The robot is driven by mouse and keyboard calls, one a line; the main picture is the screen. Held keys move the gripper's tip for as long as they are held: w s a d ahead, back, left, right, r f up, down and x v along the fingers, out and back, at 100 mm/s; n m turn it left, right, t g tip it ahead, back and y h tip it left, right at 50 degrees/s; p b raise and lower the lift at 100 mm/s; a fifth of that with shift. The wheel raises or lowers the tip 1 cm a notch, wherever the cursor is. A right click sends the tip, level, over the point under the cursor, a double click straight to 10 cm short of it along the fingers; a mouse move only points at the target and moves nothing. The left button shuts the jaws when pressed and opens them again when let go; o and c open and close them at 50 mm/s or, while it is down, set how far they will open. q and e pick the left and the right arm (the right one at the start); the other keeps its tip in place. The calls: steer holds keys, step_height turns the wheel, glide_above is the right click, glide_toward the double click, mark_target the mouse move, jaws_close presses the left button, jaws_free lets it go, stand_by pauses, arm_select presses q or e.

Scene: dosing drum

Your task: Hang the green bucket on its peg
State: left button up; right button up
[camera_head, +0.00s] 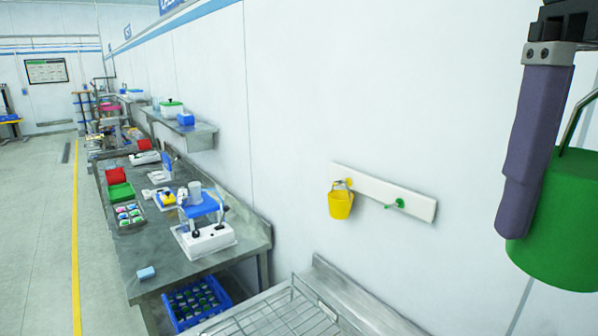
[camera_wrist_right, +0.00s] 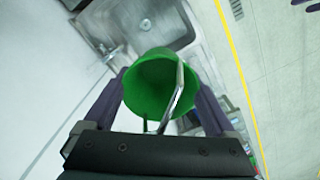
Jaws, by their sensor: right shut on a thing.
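The green bucket (camera_head: 560,235) is at the right edge of the head view, held up in the air in front of the wall. My right gripper (camera_wrist_right: 163,84) is shut on it; in the right wrist view the bucket (camera_wrist_right: 150,92) sits between the two fingers, with its metal handle (camera_wrist_right: 180,80) across the opening. In the head view one finger covers part of the bucket. The green peg (camera_head: 398,203) is on a white wall board (camera_head: 372,188), bare, to the left of the bucket and apart from it. My left gripper is not in view.
A yellow bucket (camera_head: 341,204) hangs at the left end of the board. Below is a wire rack (camera_head: 270,318). A metal bench (camera_head: 150,255) with devices and trays runs along the wall, with a blue crate (camera_head: 195,303) beneath. A sink (camera_wrist_right: 155,25) shows in the wrist view.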

arm_select(q)
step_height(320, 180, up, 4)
steer(key=p, duration=0.3)
arm_select(e)
step_height(320, 180, up, 4)
steer(key=shift+r, duration=0.15)
arm_select(q)
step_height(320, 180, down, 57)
steer(key=b, duration=5.7)
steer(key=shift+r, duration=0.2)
arm_select(e)
steer(key=w+a+f+n, duration=0.1)
steer(key=a+f+n, duration=0.1)
steer(key=f, duration=2.1)
steer(key=w+a+f+n, duration=0.1)
steer(key=f+n, duration=0.4)
steer(key=f, duration=1.9)
steer(key=w+a+f+n, duration=0.1)
steer(key=a+f+n, duration=0.2)
steer(key=f, duration=2)
steer(key=shift+w+f+n, duration=0.15)
steer(key=shift+n, duration=0.55)
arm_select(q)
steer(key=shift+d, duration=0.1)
